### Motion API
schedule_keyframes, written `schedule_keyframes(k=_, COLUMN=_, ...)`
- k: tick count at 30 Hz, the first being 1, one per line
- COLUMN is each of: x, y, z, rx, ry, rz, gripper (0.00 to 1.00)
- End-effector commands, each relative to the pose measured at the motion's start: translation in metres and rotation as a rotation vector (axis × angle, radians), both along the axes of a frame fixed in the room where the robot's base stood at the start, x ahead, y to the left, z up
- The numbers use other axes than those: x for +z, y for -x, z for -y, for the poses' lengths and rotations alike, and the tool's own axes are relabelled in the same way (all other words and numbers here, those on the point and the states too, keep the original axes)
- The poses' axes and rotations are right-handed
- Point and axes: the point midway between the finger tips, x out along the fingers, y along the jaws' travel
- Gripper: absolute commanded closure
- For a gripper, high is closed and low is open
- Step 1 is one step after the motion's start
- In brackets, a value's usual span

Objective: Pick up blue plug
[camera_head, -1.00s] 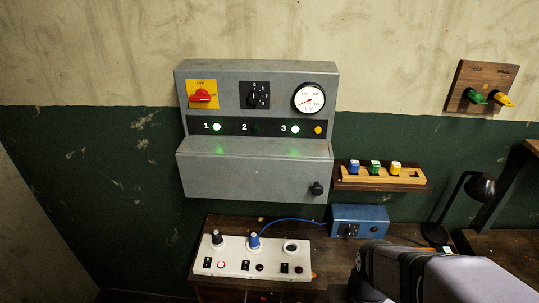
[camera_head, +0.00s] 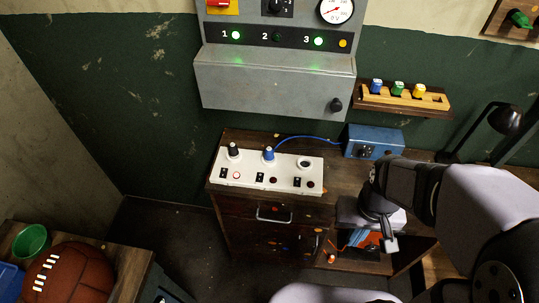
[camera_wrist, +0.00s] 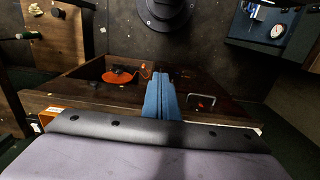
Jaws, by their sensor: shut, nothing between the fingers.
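The blue plug (camera_head: 269,153) stands upright in the middle socket of a white socket panel (camera_head: 240,181) on the wooden cabinet. A blue cable runs from it to a blue box (camera_head: 373,142) at its right. My gripper (camera_head: 389,244) is right of and below the panel in the head view, in front of the cabinet's open shelf, well apart from the plug. In the wrist view, its two bluish fingers (camera_wrist: 160,73) are together with nothing between them. I cannot make out the plug in the wrist view.
A black plug (camera_head: 233,150) stands left of the blue one; the right socket (camera_head: 305,163) is empty. A grey control box (camera_head: 275,82) hangs above. A lamp (camera_head: 504,119) stands at the right. A leather ball (camera_head: 72,274) and green bowl (camera_head: 31,241) are lower left.

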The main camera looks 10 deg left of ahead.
Motion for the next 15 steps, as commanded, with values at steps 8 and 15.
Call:
schedule_keyframes(k=8, x=0.0, y=0.0, z=0.0, rx=0.0, ry=0.0, rz=0.0, gripper=1.0)
schedule_keyframes(k=15, x=0.0, y=0.0, z=0.0, rx=0.0, ry=0.0, rz=0.0, gripper=0.86)
